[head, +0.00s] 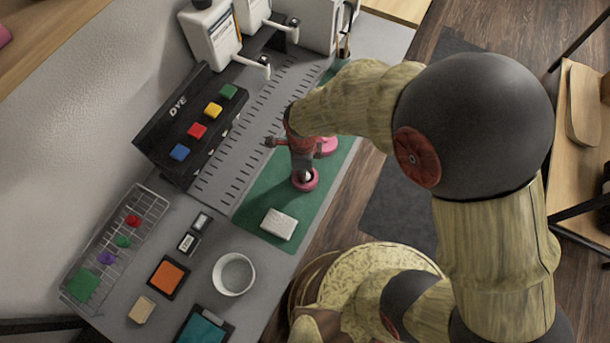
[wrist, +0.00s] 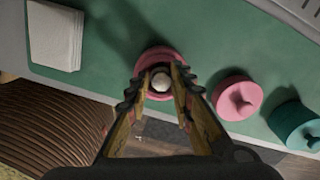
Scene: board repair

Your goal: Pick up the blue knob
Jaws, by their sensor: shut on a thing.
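My gripper (head: 304,172) points down over the green mat (head: 255,190). In the wrist view its fingers (wrist: 160,85) are closed around a pale round knob (wrist: 161,82) on a pink round base (wrist: 153,58). The base appears to rest on the mat. A second pink knobbed disc (wrist: 237,98) is to the right, apart from the gripper, and also shows in the head view (head: 328,146). A blue-teal knobbed piece (wrist: 296,125) stands further right in the wrist view. I cannot make it out in the head view. A blue button (head: 180,152) is on the DYE box.
A white block (head: 279,224) lies on the mat. A white bowl (head: 233,274), an orange pad (head: 168,277) and a teal pad (head: 203,328) are nearer the front. A wire rack (head: 118,242) holds small coloured pieces. The DYE box (head: 150,135) stands along the wall.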

